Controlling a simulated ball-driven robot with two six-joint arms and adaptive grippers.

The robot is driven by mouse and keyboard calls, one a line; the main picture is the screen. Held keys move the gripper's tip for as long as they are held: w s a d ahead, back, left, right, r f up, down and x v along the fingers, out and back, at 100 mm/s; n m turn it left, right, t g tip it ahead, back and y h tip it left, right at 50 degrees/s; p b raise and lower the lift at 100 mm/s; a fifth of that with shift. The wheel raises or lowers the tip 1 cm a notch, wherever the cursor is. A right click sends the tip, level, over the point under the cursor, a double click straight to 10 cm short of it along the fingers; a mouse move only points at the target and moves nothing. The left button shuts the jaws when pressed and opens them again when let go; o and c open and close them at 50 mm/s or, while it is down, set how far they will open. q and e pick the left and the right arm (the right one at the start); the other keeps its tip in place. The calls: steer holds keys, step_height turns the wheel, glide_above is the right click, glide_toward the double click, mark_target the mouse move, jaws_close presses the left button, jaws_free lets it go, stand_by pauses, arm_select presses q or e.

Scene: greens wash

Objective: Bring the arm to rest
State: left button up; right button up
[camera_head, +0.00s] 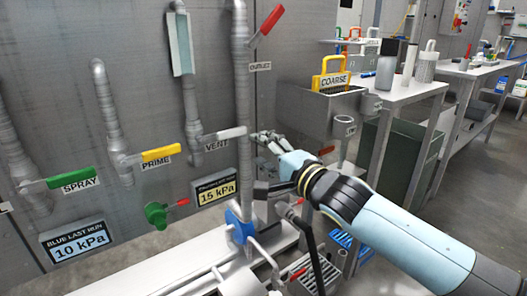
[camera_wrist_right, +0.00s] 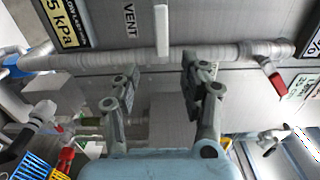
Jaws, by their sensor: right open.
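My right arm (camera_head: 390,225) reaches in from the right in the head view. Its gripper (camera_head: 262,137) is in front of the grey panel, close to the white VENT lever (camera_head: 229,133). In the right wrist view the two fingers of my right gripper (camera_wrist_right: 160,95) stand apart with nothing between them. The VENT lever (camera_wrist_right: 161,32) shows beyond the fingertips there, apart from them. The lever points to the right in the head view. My left gripper is not in view.
The panel carries a green SPRAY lever (camera_head: 75,182), a yellow PRIME lever (camera_head: 161,153) and a red OUTLET lever (camera_head: 270,20). A vertical pipe (camera_head: 241,70) stands near the gripper. A steel basin (camera_head: 305,110) with a yellow-handled COARSE basket (camera_head: 331,80) is at the right.

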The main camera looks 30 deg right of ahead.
steer(key=s+d+f+n+g+h+p, duration=0.1)
steer(key=s+f+g, duration=0.2)
steer(key=s+f, duration=0.65)
steer(key=s+f+n+g, duration=0.1)
steer(key=s+f+g, duration=0.3)
steer(key=f, duration=1.1)
steer(key=s+d+f+n+g+h+p, duration=0.1)
steer(key=s+f+n+g, duration=0.15)
steer(key=s+f, duration=0.8)
steer(key=s+a+f+n+g, duration=0.1)
steer(key=s+f+n, duration=0.3)
steer(key=s, duration=0.6)
steer(key=s+a+f+n+g, duration=0.1)
steer(key=s+f+n+g, duration=0.3)
steer(key=s, duration=0.6)
steer(key=s+a+f+n+g, duration=0.1)
steer(key=s+f+n+g, duration=0.2)
steer(key=s, duration=0.7)
steer(key=shift+f+n+p, duration=0.35)
steer(key=shift+f+n, duration=0.9)
steer(key=shift+f, duration=0.2)
